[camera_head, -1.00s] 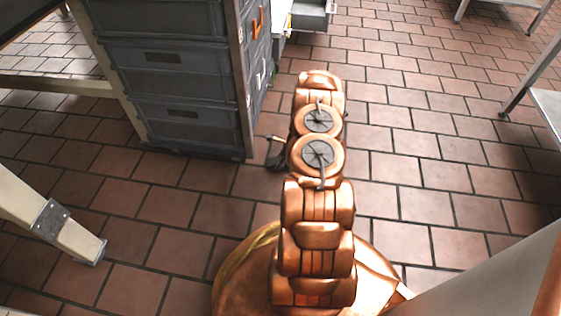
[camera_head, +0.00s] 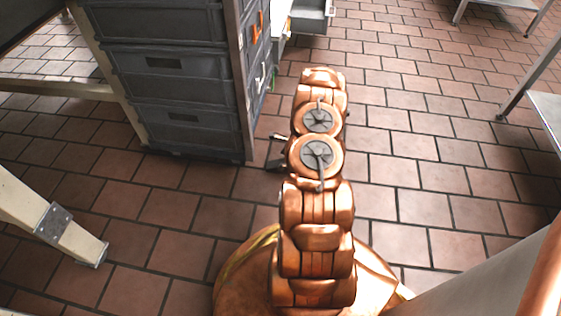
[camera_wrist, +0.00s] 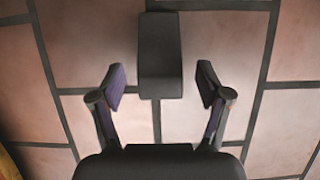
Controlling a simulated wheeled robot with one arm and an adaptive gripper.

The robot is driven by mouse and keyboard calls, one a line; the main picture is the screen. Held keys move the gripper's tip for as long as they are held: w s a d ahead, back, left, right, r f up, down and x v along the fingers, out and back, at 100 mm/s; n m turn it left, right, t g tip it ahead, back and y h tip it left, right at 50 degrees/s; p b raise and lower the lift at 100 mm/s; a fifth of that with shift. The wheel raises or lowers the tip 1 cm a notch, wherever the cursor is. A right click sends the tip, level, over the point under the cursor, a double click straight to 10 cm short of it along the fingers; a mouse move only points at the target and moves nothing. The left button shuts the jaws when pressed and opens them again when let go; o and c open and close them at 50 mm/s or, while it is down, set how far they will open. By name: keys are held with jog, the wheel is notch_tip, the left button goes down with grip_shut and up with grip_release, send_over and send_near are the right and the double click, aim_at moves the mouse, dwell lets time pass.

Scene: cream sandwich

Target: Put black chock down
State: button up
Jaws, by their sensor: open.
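In the wrist view the black chock (camera_wrist: 160,55) is a dark block above the tiled floor, between and just beyond the fingertips of my gripper (camera_wrist: 161,86). The fingers are spread, with a clear gap on each side of the chock, and neither pad touches it. The chock appears to rest on the floor, though its underside is hidden. In the head view my arm hides most of the gripper. Small dark parts show left of the arm near the crates, and I cannot tell chock from gripper there.
A stack of grey crates (camera_head: 185,88) in a metal rack stands left of my arm. A cream table leg (camera_head: 72,232) is at lower left. A metal table (camera_head: 545,115) stands at the right. The tiled floor (camera_head: 420,175) right of my arm is clear.

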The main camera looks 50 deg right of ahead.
jog(key=p+v, duration=0.3)
jog(key=v, duration=0.5)
jog(key=shift+r, duration=0.4)
jog(key=shift+s, duration=0.1)
